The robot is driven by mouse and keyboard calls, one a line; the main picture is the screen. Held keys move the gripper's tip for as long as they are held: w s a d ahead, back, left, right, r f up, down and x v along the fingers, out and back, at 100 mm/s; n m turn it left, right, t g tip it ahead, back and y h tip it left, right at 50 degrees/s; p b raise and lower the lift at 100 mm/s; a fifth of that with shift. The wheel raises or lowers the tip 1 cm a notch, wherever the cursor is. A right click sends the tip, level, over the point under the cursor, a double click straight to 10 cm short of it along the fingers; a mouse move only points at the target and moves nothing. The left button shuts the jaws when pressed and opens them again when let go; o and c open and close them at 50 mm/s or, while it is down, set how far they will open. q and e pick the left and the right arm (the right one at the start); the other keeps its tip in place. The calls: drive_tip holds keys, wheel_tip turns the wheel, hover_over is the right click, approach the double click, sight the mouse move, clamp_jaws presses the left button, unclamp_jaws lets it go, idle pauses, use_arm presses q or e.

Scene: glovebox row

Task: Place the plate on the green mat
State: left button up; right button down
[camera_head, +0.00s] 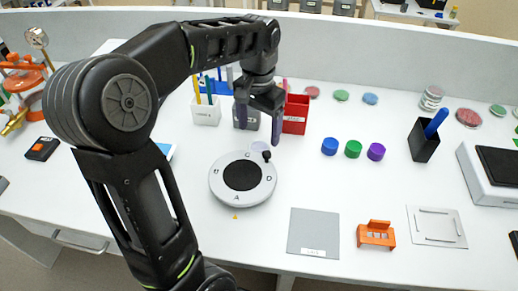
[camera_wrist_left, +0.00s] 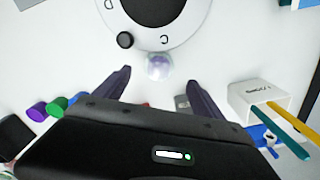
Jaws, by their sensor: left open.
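My left gripper (camera_head: 259,128) points down at the far edge of a white round dial (camera_head: 223,191) with a black centre and letters. In the left wrist view its fingers (camera_wrist_left: 159,79) are apart with nothing held between them. A small clear rounded object (camera_wrist_left: 160,66) sits by the dial's rim, near the letter C, just beyond the fingertips. No plainly green mat shows; a flat grey square mat (camera_head: 314,232) lies at the front. Small flat round dishes in red (camera_head: 311,92), green (camera_head: 341,96) and blue (camera_head: 370,99) lie at the back; I cannot tell which thing is the plate.
Pen holders, white (camera_head: 206,114) and red (camera_head: 295,118), stand behind the dial. Blue (camera_head: 329,146), green (camera_head: 353,149) and purple (camera_head: 375,152) caps stand right of it. An orange holder (camera_head: 376,234) and a metal frame (camera_head: 437,227) lie at front right.

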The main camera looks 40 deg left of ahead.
sight(259, 147)
use_arm(q)
drive_tip(key=shift+s+d+f+p, duration=0.1)
drive_tip(key=shift+f+p, duration=0.1)
drive_tip(key=shift+f, duration=1.1)
drive_tip(key=shift+s+f+p, duration=0.1)
drive_tip(key=shift+f+p, duration=0.05)
drive_tip(key=shift+f, duration=1.15)
drive_tip(key=c, duration=1.4)
drive_tip(key=shift+c, duration=0.2)
wheel_tip(259, 147, up, 10)
